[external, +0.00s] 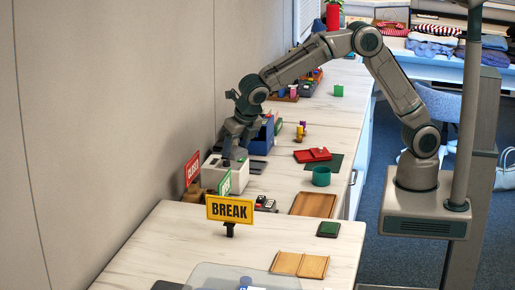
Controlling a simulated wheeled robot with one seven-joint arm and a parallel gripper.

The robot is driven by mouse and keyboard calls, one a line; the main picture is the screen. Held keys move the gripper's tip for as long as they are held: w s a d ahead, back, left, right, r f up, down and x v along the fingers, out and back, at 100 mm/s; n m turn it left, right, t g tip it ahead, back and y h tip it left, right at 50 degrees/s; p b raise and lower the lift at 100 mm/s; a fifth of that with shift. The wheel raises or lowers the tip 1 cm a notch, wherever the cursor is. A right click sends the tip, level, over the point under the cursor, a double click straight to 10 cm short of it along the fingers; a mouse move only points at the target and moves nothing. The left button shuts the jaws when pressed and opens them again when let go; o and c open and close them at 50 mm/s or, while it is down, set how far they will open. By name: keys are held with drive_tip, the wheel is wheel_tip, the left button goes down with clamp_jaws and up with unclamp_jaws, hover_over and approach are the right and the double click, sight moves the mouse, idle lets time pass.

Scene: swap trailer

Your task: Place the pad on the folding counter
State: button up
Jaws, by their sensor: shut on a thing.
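My gripper (235,156) points down at a white box-like holder (222,174) near the wall, on the far counter. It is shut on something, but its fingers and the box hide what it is. A small dark green pad-like item (328,229) lies flat on the nearer marble-topped counter (150,240), close to its right edge. I cannot tell whether this is the task's pad. The nearer counter section appears to be the folding counter; its edge meets the far counter (275,180).
A yellow BREAK sign (230,208) stands on the nearer counter, with a wooden tray (299,264) and a clear bin (215,275) in front. Red (192,168) and green (224,184) signs stand beside the white box. A teal cup (321,176) and brown tray (314,204) stand rightward.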

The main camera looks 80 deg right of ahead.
drive_tip(key=w+a+r+n+y+p, duration=0.1)
drive_tip(key=w+a+n+p, duration=0.15)
drive_tip(key=a, duration=0.35)
drive_tip(key=w+a+r+n+y+p, duration=0.2)
drive_tip(key=a+n, duration=0.2)
drive_tip(key=a, duration=0.3)
drive_tip(key=p, duration=0.2)
hover_over(196, 218)
drive_tip(key=s, duration=0.1)
drive_tip(key=shift+t, duration=0.4)
wheel_tip(196, 218, down, 7)
drive_tip(key=shift+s+f, duration=0.15)
drive_tip(key=shift+f+p, duration=0.65)
drive_tip(key=shift+f, duration=1.4)
drive_tip(key=shift+f, duration=0.25)
drive_tip(key=o, duration=0.9)
drive_tip(key=shift+o, duration=0.2)
drive_tip(key=shift+r, duration=0.1)
